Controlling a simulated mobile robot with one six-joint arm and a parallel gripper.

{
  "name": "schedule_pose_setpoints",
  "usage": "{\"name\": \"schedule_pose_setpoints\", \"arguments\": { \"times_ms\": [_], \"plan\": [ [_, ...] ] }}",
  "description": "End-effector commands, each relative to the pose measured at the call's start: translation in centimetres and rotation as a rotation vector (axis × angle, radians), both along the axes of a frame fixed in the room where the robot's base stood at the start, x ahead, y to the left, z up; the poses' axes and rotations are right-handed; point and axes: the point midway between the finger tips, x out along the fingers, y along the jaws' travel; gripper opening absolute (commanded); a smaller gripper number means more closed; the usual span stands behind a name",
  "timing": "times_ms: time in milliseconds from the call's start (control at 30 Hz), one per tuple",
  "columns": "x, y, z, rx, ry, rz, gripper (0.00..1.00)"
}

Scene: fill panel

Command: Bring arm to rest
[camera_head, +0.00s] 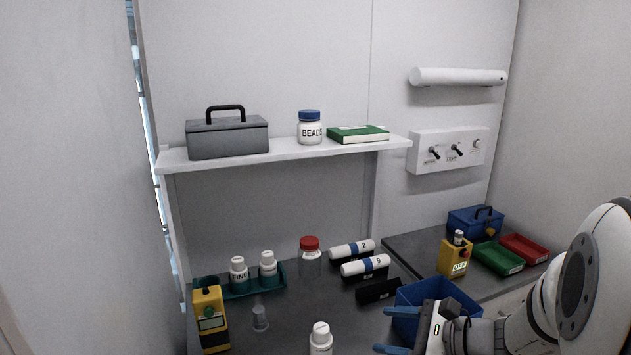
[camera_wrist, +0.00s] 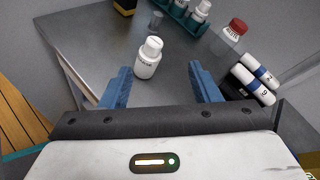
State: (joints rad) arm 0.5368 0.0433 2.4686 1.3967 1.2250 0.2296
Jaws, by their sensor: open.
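My gripper (camera_head: 402,330) shows at the lower right of the head view, with its blue fingers apart and nothing between them. It also shows in the wrist view (camera_wrist: 158,86), with the two blue fingers spread wide. A white capped bottle (camera_wrist: 149,58) stands upright on the dark grey table beyond the fingertips and apart from them. In the head view the same bottle (camera_head: 321,340) stands at the bottom edge, left of my gripper, with its base cut off. My arm comes in from the right.
A blue bin (camera_head: 440,290) stands just behind my gripper. Black holders with white rolls (camera_head: 365,266), a red-lidded jar (camera_head: 310,262), a green rack of bottles (camera_head: 240,290), a clear cup (camera_head: 260,318) and a yellow device (camera_head: 211,320) stand on the table. A shelf (camera_head: 290,150) hangs above.

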Motion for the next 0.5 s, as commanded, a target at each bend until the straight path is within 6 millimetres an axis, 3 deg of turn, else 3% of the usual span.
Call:
{"name": "schedule_pose_setpoints", "arguments": {
  "times_ms": [33, 100, 200, 333, 500],
  "plan": [
    [-1.7, 2.0, -0.1, -0.106, -0.018, 0.123, 0.56],
    [-4.2, 3.7, -0.7, -0.256, -0.042, 0.290, 0.56],
    [-7.4, 4.8, -1.5, -0.478, -0.095, 0.517, 0.56],
    [-10.7, 4.5, -2.1, -0.773, -0.192, 0.800, 0.56],
    [-12.7, 2.3, -1.6, -1.139, -0.341, 1.112, 0.56]
  ]
}}
